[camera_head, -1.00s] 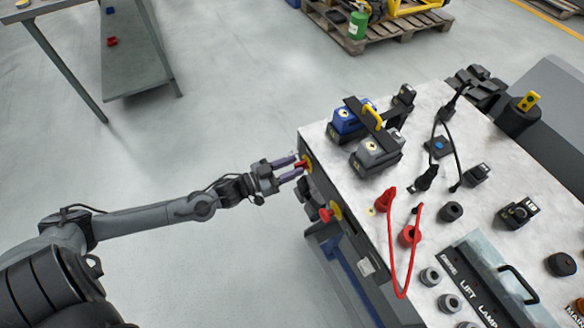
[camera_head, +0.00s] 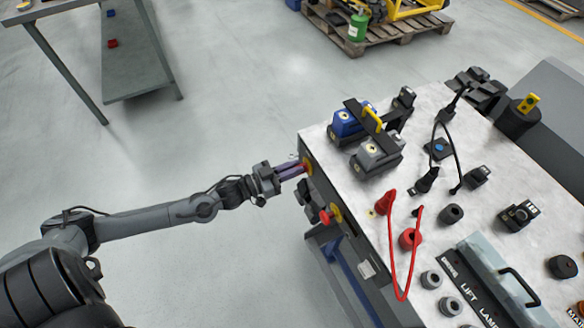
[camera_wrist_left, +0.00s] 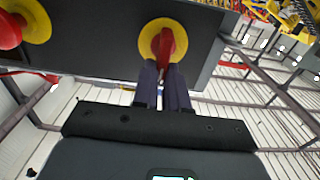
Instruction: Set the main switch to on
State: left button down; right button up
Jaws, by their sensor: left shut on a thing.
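The main switch is a red handle on a yellow disc, on the side face of the carrier. It shows in the head view (camera_head: 308,164) and, closer, in the left wrist view (camera_wrist_left: 164,40). The handle looks upright in the wrist view. My left gripper (camera_head: 299,168) reaches it from the left, and its two purple-grey fingers are shut on the red handle. In the wrist view the fingers (camera_wrist_left: 163,72) cover the handle's lower end. My right gripper is in neither view.
A red mushroom button (camera_head: 325,216) on a yellow disc sits on the same face beside the switch; it also shows in the wrist view (camera_wrist_left: 9,30). The carrier's top (camera_head: 330,160) bears batteries, plugs and a red cable (camera_head: 398,270). The floor to the left is clear.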

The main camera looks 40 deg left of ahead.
pick_arm(q)
jog(key=m+p, duration=0.3)
jog(key=shift+s+d+r+p, duration=0.1)
jog(key=shift+d+r+p, duration=0.1)
jog(key=shift+d+p, duration=0.1)
jog(key=m+p, duration=0.2)
jog(key=m, duration=0.1)
jog(key=m+p, duration=0.1)
jog(key=m, duration=0.1)
jog(key=shift+s+d+f, duration=0.1)
jog(key=shift+d+f, duration=0.15)
jog(key=shift+d, duration=0.05)
jog(key=m, duration=0.1)
jog(key=m+p, duration=0.1)
jog(key=m, duration=0.1)
jog(key=m+p, duration=0.1)
jog(key=shift+s+d+f+m, duration=0.1)
jog(key=shift+d+f+m, duration=0.2)
jog(key=shift+f, duration=0.1)
jog(key=m, duration=0.3)
jog(key=shift+f+p, duration=0.3)
jog(key=shift+p, duration=0.05)
jog(key=shift+f+m, duration=0.15)
jog(key=shift+m, duration=0.75)
jog(key=c, duration=1.2)
grip_release()
jog(key=shift+f, duration=0.1)
jog(key=shift+o, duration=0.2)
jog(key=shift+s, duration=0.1)
